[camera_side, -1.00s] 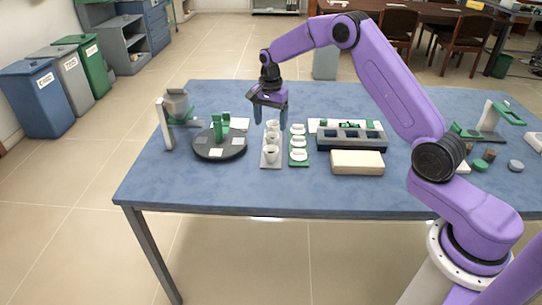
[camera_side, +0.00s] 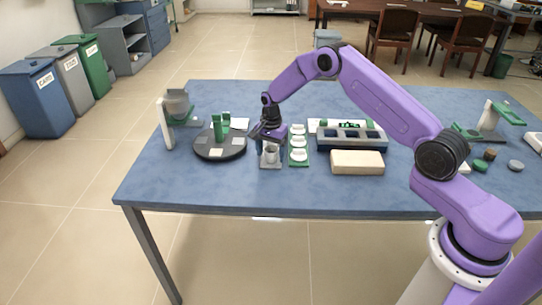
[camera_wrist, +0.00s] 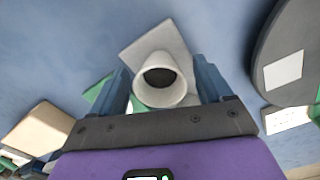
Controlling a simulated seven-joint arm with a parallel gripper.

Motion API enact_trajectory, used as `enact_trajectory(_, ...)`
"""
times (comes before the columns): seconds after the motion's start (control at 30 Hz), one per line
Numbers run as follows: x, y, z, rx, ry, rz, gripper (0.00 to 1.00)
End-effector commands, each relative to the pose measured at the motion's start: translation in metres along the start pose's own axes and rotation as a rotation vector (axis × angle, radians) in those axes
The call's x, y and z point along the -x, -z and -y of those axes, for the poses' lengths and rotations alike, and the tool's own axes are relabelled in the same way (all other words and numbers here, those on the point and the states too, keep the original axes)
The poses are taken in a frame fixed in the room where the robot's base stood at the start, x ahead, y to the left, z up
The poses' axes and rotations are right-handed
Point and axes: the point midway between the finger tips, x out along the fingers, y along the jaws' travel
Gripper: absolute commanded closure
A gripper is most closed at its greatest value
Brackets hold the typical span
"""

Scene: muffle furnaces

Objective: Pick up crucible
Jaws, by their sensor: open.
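A white crucible (camera_wrist: 160,80) with a dark inside stands on a narrow grey tray (camera_wrist: 168,36). It is the one nearest the tray's front end. In the side view the crucible (camera_side: 271,153) shows below my wrist. My gripper (camera_side: 270,157) is lowered over the tray. In the wrist view the gripper (camera_wrist: 163,84) is open, with one blue finger on each side of the crucible. A small gap shows between the crucible and each finger. The back part of the tray and anything on it is hidden behind my gripper.
A green holder with white dishes (camera_side: 299,155) stands close on the right. A black turntable (camera_side: 219,150) stands on the left. A beige block (camera_side: 357,162) and a grey slotted rack (camera_side: 350,137) are further right. The blue table's front edge is clear.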

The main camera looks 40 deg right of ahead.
Motion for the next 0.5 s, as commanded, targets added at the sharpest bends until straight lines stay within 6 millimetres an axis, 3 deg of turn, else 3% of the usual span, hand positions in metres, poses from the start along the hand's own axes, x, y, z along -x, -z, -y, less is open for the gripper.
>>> enact_trajectory(0.27, -0.0038, 0.0001, 0.0003, 0.0, 0.001, 0.0, 0.21)
enact_trajectory(0.37, -0.0037, 0.0001, 0.0002, 0.0, 0.001, 0.0, 0.47)
enact_trajectory(0.43, -0.0037, 0.0001, 0.0002, 0.0, 0.001, 0.0, 0.7)
enact_trajectory(0.5, -0.0037, 0.0001, 0.0002, 0.0, 0.001, 0.0, 0.76)
